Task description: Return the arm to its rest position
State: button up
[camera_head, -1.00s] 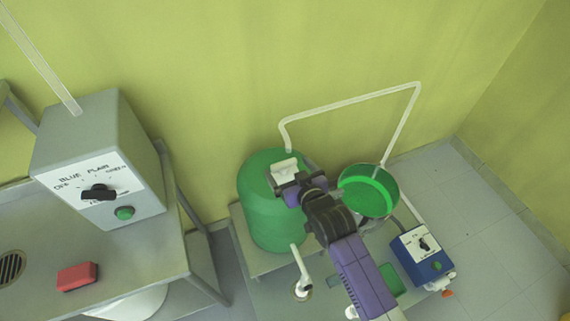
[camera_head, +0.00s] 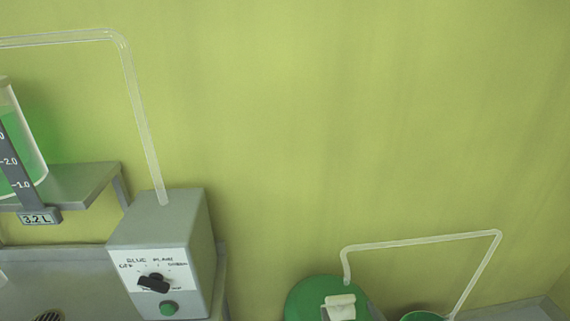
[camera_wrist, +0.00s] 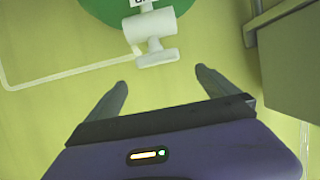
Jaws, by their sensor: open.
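My gripper (camera_wrist: 160,92) shows in the wrist view, open and empty, with its two dark fingers apart. A white valve fitting (camera_wrist: 152,35) on the green tank (camera_wrist: 100,8) lies beyond the fingertips, apart from them. In the head view my arm and gripper are out of the picture. The green tank (camera_head: 303,298) stands at the bottom edge there, with its white fitting (camera_head: 340,306) on top.
A grey control box (camera_head: 160,255) with a black knob and green button stands at left. A measuring vessel (camera_head: 20,145) marked 3.2 L sits on a shelf (camera_head: 85,183). A clear pipe (camera_head: 420,241) runs from the tank to a green container (camera_head: 423,316). The upper wall is clear.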

notch_tip(320, 180, up, 5)
jog(key=t, duration=0.2)
jog(key=s+r, duration=0.3)
jog(key=s, duration=1.6)
jog(key=s+r+g+b, duration=0.1)
jog(key=s+r, duration=0.2)
jog(key=s, duration=1.6)
jog(key=shift+r, duration=0.15)
jog(key=shift+d, duration=0.1)
